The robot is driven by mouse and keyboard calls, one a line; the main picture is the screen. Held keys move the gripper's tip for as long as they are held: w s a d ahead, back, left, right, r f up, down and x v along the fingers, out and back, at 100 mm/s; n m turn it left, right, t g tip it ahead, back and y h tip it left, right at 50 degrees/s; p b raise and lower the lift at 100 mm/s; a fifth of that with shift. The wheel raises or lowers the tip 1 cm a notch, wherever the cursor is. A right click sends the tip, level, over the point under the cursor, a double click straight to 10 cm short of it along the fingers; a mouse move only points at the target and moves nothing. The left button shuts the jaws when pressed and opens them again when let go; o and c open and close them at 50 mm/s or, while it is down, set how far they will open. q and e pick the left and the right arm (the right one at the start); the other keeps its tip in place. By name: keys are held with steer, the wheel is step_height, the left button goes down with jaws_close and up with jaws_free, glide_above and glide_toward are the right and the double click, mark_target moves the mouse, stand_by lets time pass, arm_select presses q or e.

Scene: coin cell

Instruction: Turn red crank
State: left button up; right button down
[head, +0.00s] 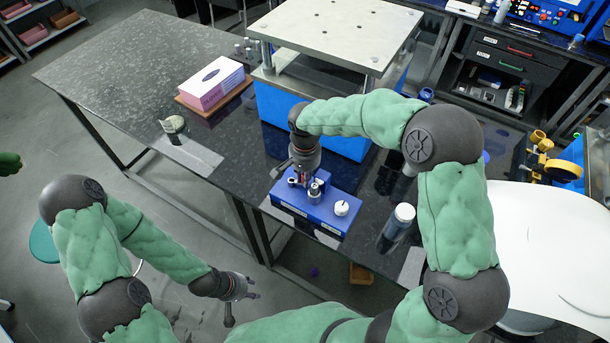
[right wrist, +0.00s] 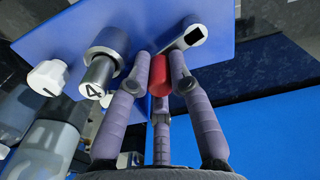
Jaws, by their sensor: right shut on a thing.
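The red crank handle (right wrist: 158,75) sits between the fingers of my right gripper (right wrist: 158,70) in the right wrist view. The gripper is shut on this red handle. A light metal crank arm (right wrist: 188,38) with a dark square hole runs from behind the fingers to the upper right, against the blue device (right wrist: 235,50). In the head view my right gripper (head: 297,172) is over the left part of the blue device (head: 318,222) and hides the crank. My left gripper (head: 243,290) hangs empty above the floor, left of the table; its fingers look apart.
Beside the crank are a metal cylinder marked 4 (right wrist: 97,76) and a white knob (right wrist: 48,77). A white-capped bottle (head: 400,222) stands right of the device. A pink-white box (head: 213,84) and a metal-topped press (head: 340,32) stand behind.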

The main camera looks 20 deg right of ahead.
steer(key=c, duration=1.1)
jaws_free()
steer(key=shift+r, duration=0.15)
step_height(320, 180, up, 12)
steer(key=shift+f, duration=0.15)
steer(key=shift+f, duration=0.1)
